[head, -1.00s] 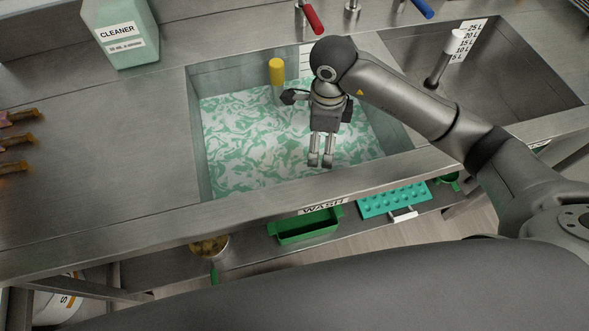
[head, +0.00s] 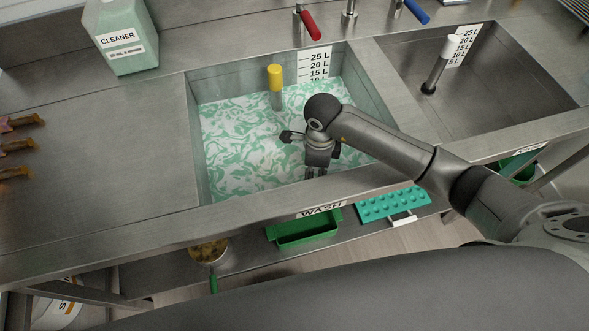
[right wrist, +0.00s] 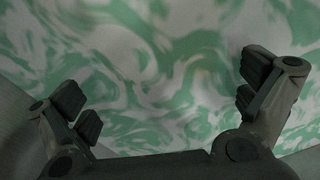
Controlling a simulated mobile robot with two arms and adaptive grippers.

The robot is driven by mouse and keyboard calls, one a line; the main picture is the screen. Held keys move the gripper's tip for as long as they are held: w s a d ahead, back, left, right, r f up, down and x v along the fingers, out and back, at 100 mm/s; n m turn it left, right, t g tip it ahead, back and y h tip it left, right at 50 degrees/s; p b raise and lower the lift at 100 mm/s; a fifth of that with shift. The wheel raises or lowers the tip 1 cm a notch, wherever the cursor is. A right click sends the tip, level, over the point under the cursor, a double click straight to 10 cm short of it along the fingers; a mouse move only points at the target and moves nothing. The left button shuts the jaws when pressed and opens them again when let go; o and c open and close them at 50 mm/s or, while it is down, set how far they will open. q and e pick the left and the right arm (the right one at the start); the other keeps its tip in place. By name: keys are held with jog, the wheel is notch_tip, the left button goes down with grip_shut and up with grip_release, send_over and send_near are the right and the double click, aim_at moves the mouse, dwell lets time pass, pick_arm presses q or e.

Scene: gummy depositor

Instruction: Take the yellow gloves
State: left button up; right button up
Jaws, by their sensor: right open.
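I cannot make out any yellow gloves in either view. My right gripper (head: 316,172) is over the near side of the wash sink (head: 194,150), low down close to its front wall. In the right wrist view the right gripper (right wrist: 165,100) has its fingers spread wide, with only the green and white swirled liquid (right wrist: 160,60) between and beyond them. Nothing is held. The liquid hides whatever may be under its surface. My left gripper is not in view.
A yellow-topped upright tube (head: 275,80) stands in the wash sink. An empty sink (head: 490,85) is to the right. A cleaner bottle (head: 122,40) stands at the back left. A green tray (head: 305,230) and a teal mould (head: 392,206) are on the lower shelf.

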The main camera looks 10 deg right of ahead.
jog(key=shift+f, duration=0.5)
jog(key=c, duration=0.8)
notch_tip(320, 180, up, 10)
jog(key=shift+r+b, duration=0.1)
jog(key=shift+b, duration=0.45)
